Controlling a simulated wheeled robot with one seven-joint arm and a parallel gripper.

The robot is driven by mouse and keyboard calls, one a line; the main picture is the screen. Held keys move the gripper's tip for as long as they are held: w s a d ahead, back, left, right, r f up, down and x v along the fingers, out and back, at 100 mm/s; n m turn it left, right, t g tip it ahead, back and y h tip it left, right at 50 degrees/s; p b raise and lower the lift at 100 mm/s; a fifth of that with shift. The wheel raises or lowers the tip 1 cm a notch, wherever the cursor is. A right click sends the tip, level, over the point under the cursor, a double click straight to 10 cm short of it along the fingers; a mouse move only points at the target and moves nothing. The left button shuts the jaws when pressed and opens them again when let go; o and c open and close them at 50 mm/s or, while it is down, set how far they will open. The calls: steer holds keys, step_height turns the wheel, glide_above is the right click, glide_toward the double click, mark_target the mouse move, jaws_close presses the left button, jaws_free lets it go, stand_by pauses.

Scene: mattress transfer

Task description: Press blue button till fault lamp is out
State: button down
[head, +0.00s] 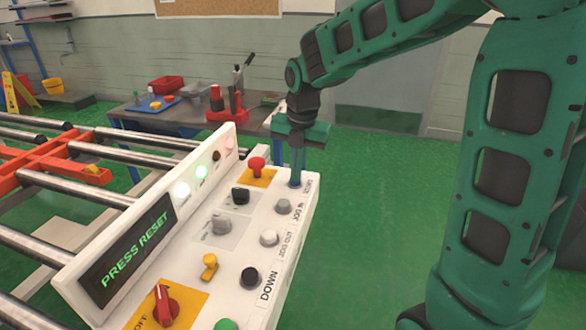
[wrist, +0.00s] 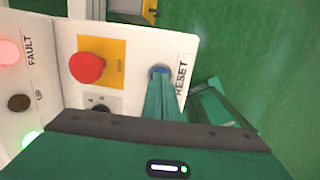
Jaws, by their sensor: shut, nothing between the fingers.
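The blue button (wrist: 159,71) is at the panel's far right corner, beside the word RESET, and is partly hidden by my fingers. My gripper (head: 295,179) points down with its fingers shut and empty. Its tips are at the blue button in both views; I cannot tell whether the button is pressed in. In the wrist view the fingers (wrist: 161,88) cover the button's near part. The fault lamp (wrist: 9,53), labelled FAULT, glows pinkish red; it also shows lit in the head view (head: 230,143). The panel display (head: 133,248) reads PRESS RESET.
A red mushroom button (wrist: 87,67) on a yellow plate sits left of my fingers. The black knob (head: 240,195) and JOG buttons (head: 269,237) are nearer on the panel. A workbench (head: 180,128) with tools stands behind. Green floor right of the panel is clear.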

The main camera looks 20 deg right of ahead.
mark_target(300, 188)
steer(key=shift+f, duration=0.7)
step_height(300, 188, up, 14)
steer(key=s, duration=0.1)
steer(key=shift+s+d, duration=0.2)
steer(key=shift+s, duration=0.1)
